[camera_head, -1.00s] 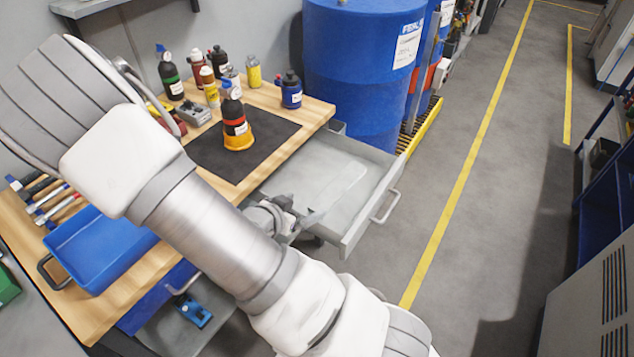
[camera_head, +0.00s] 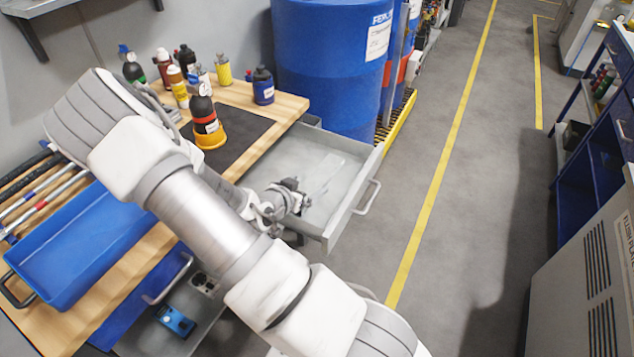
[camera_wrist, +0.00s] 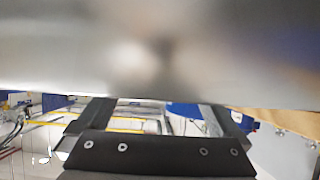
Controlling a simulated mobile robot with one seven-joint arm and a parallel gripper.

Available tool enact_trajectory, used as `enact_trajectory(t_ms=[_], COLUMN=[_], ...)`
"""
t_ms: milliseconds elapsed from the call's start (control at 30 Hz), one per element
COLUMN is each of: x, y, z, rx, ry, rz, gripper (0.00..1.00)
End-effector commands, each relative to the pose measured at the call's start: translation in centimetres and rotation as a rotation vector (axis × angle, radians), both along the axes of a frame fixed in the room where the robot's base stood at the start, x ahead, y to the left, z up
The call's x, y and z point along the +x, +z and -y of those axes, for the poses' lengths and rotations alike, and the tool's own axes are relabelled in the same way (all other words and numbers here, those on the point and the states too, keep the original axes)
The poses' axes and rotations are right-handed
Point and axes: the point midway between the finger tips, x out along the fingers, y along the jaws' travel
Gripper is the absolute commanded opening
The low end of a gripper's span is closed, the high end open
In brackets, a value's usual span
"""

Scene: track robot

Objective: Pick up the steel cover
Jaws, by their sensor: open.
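My gripper (camera_head: 300,200) is over the near left side of an open grey drawer (camera_head: 345,208), partly hidden by my own wrist. In the wrist view its two dark fingers (camera_wrist: 155,112) stand apart with nothing seen held between them. A blurred, shiny grey metal surface fills the top of the wrist view, very close and hiding the fingertips. I cannot tell whether it is the steel cover. A pale flat patch (camera_head: 328,172) shows in the drawer beyond my gripper; it may be the cover or only a reflection.
The wooden workbench (camera_head: 290,103) carries a dark mat (camera_head: 236,124), an orange-based bottle (camera_head: 207,122), several other bottles and a blue tray (camera_head: 75,245). A blue drum (camera_head: 330,65) stands behind the drawer. A lower drawer holds a blue item (camera_head: 176,321).

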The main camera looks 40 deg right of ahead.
Motion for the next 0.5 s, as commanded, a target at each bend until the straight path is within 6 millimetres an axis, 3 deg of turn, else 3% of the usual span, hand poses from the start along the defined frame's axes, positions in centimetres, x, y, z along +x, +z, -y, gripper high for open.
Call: enact_trajectory(t_ms=[200, 500], x=[1.1, 1.8], y=[-2.3, -3.1], z=[2.1, 3.7], rx=[-0.001, 0.001], ry=[-0.002, -0.002], rz=[-0.002, -0.001], gripper=[1.0, 1.0])
